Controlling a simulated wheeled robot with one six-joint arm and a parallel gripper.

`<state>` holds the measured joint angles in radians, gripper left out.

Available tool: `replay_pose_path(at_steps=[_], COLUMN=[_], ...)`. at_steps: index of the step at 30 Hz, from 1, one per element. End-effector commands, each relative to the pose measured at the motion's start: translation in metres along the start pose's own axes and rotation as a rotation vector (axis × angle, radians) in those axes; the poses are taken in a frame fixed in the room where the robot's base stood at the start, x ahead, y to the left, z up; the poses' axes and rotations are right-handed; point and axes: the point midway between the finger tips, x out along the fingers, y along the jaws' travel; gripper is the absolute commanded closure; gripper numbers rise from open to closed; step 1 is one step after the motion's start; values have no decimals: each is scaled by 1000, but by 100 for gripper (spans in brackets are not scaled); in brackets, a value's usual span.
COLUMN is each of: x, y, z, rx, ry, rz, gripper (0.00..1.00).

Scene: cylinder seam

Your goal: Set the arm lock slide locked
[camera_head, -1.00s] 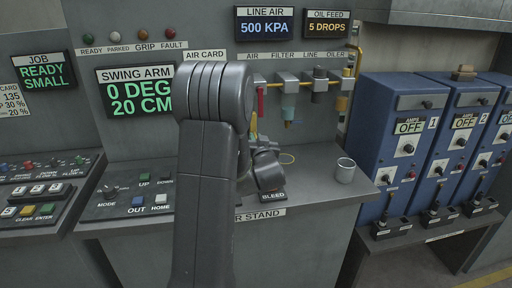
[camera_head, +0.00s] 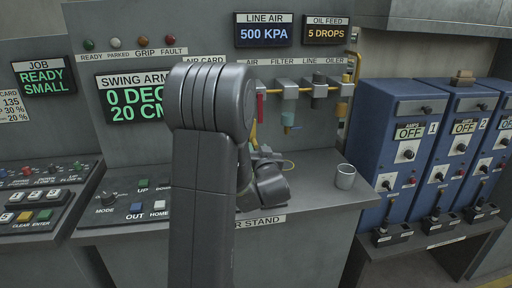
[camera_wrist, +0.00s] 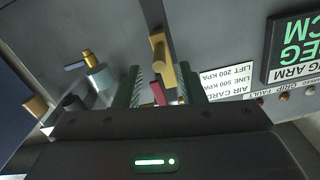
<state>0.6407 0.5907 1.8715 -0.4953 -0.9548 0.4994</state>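No part labelled as the arm lock slide can be made out in either view. In the wrist view, my gripper (camera_wrist: 162,90) is open, with its two green ridged fingers apart. A brass-yellow handle (camera_wrist: 160,58) on a grey panel shows between and beyond the fingers. A small red part (camera_wrist: 158,93) is seen between the fingers, with nothing clearly held. In the head view, my arm stands upright in front of the panel and hides much of the air stand and its middle; the fingers cannot be made out there.
The SWING ARM display (camera_head: 130,108) reads 0 DEG, 20 CM, partly covered by my arm. The air filter and oiler row (camera_head: 318,88) hangs on the back panel. A metal cup (camera_head: 345,176) stands on the right of the shelf. Blue cabinets (camera_head: 410,140) stand at right.

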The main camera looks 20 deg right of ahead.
Motion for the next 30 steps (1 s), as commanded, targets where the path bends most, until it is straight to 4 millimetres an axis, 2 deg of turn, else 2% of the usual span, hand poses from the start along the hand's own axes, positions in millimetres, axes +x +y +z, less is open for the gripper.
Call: replay_pose_path(at_steps=[1,6,12,18,30], x=[-14,-53,-85,-97,-94], y=[1,1,1,0,0], z=[2,1,0,0,0], rx=[-1,0,-2,0,0], ry=[1,2,2,1,1], rz=[2,3,1,0,-1], gripper=[64,64,64,64,64])
